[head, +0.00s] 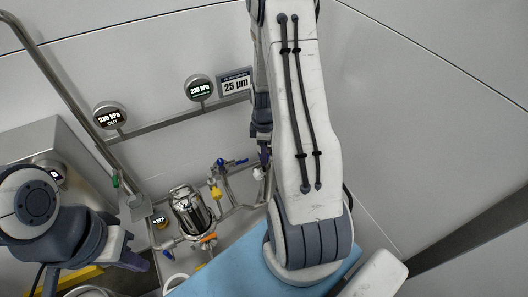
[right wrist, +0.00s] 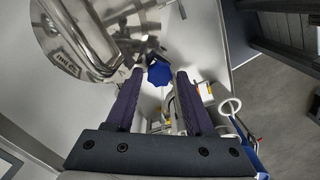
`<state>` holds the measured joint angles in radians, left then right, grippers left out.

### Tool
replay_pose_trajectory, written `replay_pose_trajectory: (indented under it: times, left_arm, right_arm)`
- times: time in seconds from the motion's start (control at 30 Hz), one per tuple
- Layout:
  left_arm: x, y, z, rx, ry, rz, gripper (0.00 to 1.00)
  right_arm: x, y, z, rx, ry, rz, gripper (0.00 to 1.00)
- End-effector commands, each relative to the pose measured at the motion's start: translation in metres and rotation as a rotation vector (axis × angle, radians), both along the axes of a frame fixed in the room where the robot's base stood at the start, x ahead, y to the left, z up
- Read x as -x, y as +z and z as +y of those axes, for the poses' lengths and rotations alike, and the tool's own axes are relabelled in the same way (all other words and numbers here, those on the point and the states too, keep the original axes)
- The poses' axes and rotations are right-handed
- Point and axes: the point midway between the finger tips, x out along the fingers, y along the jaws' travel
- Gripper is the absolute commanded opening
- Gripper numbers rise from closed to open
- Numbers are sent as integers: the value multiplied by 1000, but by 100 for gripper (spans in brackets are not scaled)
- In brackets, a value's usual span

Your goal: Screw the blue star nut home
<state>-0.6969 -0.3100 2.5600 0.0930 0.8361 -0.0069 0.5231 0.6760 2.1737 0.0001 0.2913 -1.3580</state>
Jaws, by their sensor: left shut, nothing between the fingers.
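The blue star nut (right wrist: 159,74) shows in the right wrist view, near the top middle, beside a shiny steel vessel. My right gripper (right wrist: 160,80) has its two dark fingers apart. The nut appears between or just beyond the fingertips, with a narrow gap on each side; I cannot tell its exact depth. In the head view my right gripper (head: 264,156) points down near the pipework, and the nut cannot be made out there.
A steel filter housing (head: 192,211) stands among pipes, with a yellow-handled valve (head: 214,190) and a blue lever (head: 232,162) close by. Gauges (head: 199,87) hang on the wall rail. A thick pipe (head: 62,86) slants down at the left. The steel vessel (right wrist: 85,32) crowds the right gripper's upper left.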

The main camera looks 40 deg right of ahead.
Motion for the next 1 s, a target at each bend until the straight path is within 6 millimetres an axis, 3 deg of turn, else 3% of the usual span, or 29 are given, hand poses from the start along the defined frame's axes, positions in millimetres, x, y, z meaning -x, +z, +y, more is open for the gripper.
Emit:
replay_pose_trajectory:
  times: [0.27, 0.8, 1.0]
  left_arm:
    - [0, -2, 0, 0, 0, 0, 0]
    - [0, -24, 0, 0, 4, 0, 0]
    - [0, -25, 0, 0, 4, 0, 0]
  right_arm:
    - [-1, 4, 0, 1, 1, -1, 54]
    - [-1, 92, -1, 3, 1, -4, 54]
    - [0, 104, 0, 0, 1, 0, 54]
